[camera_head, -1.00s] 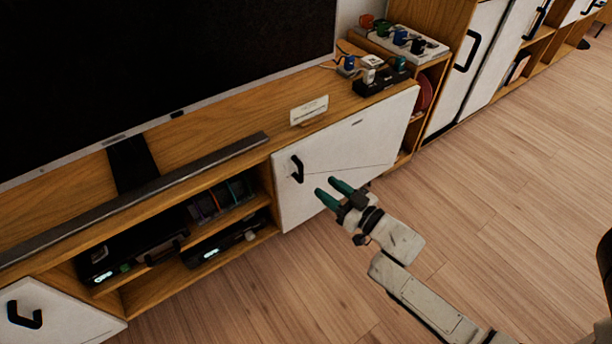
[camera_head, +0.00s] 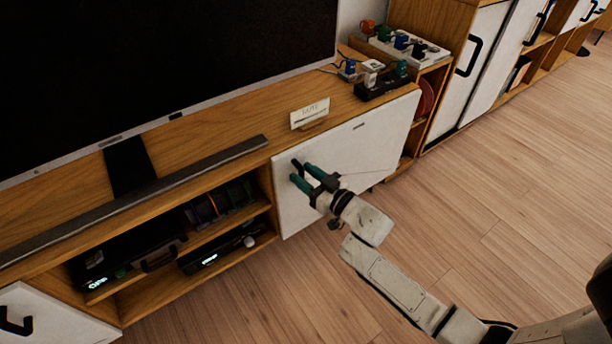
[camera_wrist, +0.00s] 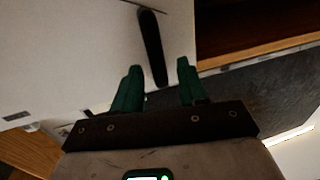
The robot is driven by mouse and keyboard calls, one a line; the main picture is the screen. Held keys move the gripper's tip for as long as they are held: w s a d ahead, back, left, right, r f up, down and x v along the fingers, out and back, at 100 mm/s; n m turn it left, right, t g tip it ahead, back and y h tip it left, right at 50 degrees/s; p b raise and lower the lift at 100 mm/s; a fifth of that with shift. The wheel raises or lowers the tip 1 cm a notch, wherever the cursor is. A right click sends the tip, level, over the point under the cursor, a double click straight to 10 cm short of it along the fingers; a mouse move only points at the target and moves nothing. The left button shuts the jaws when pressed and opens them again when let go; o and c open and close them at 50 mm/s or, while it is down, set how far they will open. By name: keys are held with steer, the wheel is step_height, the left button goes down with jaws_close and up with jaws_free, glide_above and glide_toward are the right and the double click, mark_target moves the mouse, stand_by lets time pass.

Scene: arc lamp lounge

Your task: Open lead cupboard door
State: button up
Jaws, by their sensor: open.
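The white cupboard door (camera_head: 362,138) below the wooden top is shut, with a black handle (camera_head: 297,167) near its left edge. My gripper (camera_head: 301,176) is open in front of the handle, its green fingers pointing at it. In the wrist view the black handle (camera_wrist: 151,48) stands on the white door (camera_wrist: 75,50), and its lower end lies between the two green fingertips of my gripper (camera_wrist: 158,70). I cannot tell whether the fingers touch the handle. In the head view they partly cover it.
Open shelves (camera_head: 220,230) with dark devices lie left of the door. A small card (camera_head: 310,113) and a black power strip (camera_head: 382,86) stand on the wooden top, with a large dark screen (camera_head: 160,60) behind. The wooden floor (camera_head: 470,220) in front is clear.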

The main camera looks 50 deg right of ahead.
jaws_close()
steer(key=shift+a, duration=0.1)
stand_by(0.5)
